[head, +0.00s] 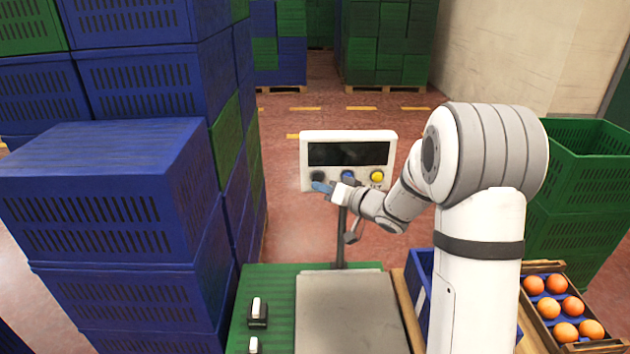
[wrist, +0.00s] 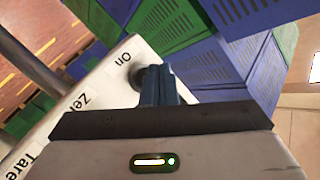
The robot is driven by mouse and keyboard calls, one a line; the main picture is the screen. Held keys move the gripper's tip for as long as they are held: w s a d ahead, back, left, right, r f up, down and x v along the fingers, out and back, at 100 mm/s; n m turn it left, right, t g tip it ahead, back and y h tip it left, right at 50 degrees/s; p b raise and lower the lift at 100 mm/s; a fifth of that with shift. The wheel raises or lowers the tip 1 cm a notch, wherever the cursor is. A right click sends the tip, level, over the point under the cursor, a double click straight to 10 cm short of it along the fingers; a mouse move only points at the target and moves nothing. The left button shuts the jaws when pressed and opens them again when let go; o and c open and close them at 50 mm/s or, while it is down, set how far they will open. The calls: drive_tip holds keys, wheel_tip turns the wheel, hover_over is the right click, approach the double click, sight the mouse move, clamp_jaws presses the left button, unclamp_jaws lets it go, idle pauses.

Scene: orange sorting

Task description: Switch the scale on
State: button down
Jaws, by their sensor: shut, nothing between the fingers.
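The scale's white display head (head: 304,152) stands on a post, and its screen (head: 348,154) is dark with no digits visible. Below the screen are a black button (head: 318,176), a blue button (head: 348,175) and a yellow button (head: 377,176). The wrist view shows the panel (wrist: 95,100) lettered On, Zero and Tare, with the dark On button (wrist: 137,74) partly hidden by my fingers. My gripper (head: 319,186) is shut and empty, its blue fingertips (wrist: 157,72) right at the On button. I cannot tell whether they touch it. The scale's platform (head: 345,300) is bare.
Blue crates (head: 90,200) are stacked high at the left. A green surface (head: 270,290) beside the platform holds two small black-and-white items. Open floor lies behind the display.

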drive_tip(key=shift+w, duration=0.1)
drive_tip(key=shift+w+p, duration=0.3)
drive_tip(key=shift+w, duration=0.05)
drive_tip(key=shift+w+p, duration=0.3)
drive_tip(key=shift+w, duration=0.25)
idle(0.6)
drive_tip(key=shift+s, duration=1)
drive_tip(key=s, duration=0.5)
idle(0.3)
idle(0.4)
